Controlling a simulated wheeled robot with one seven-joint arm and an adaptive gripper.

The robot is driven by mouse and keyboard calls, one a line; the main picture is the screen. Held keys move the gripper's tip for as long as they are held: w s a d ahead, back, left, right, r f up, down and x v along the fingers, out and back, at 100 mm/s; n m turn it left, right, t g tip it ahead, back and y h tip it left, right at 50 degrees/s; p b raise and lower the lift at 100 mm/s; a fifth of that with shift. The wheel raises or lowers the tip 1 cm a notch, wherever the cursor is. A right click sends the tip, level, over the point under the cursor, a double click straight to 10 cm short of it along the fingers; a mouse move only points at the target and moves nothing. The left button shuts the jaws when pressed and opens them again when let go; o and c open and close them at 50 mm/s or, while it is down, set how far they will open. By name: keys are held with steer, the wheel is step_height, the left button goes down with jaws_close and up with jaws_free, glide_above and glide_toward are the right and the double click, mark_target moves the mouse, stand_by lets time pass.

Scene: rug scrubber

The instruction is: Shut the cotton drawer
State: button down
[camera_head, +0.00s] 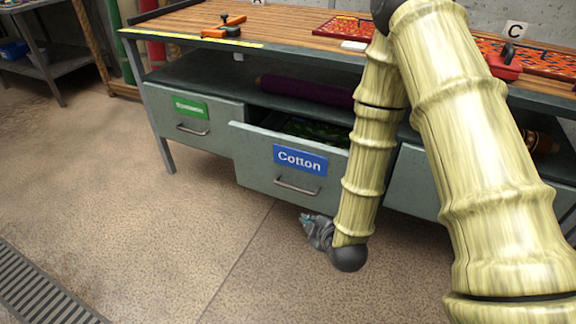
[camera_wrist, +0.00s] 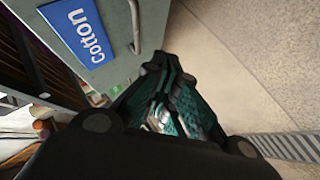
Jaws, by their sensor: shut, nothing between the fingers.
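The cotton drawer (camera_head: 250,174) is a grey-green drawer with a blue "Cotton" label (camera_head: 300,160) and a metal bar handle (camera_head: 297,186). It stands pulled out from the bench, with dark green contents showing inside. My gripper (camera_head: 307,219) is shut and empty, low in front of the drawer, just below its handle in the picture. In the wrist view the shut fingers (camera_wrist: 165,62) point along the drawer front, near the handle (camera_wrist: 135,28) and the label (camera_wrist: 85,30). I cannot tell whether they touch the drawer.
A drawer with a green label (camera_head: 190,107) at the left is shut. The workbench top (camera_head: 285,22) holds clamps and red patterned rugs. A purple roll (camera_head: 305,89) lies on the shelf under it. The floor (camera_head: 110,190) in front is clear, with a drain grate (camera_head: 45,287) at lower left.

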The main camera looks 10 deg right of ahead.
mark_target(284, 141)
steer(key=w+a+r+n+t+y+b, duration=0.1)
steer(key=w+a+r+n+t+b, duration=0.2)
steer(key=w+r+n+t+b, duration=0.5)
steer(key=shift+m+g, duration=0.3)
steer(key=shift+g, duration=0.6)
steer(key=shift+w+d+r+b, duration=0.1)
steer(key=shift+w+r+b, duration=0.15)
steer(key=shift+w+b, duration=1.45)
steer(key=shift+w+d+r+b, duration=0.1)
steer(key=shift+w+r+b, duration=0.2)
steer(key=shift+w, duration=2.7)
steer(key=shift+w+d+r+b, duration=0.15)
steer(key=shift+w+b, duration=0.9)
steer(key=shift+w, duration=1.3)
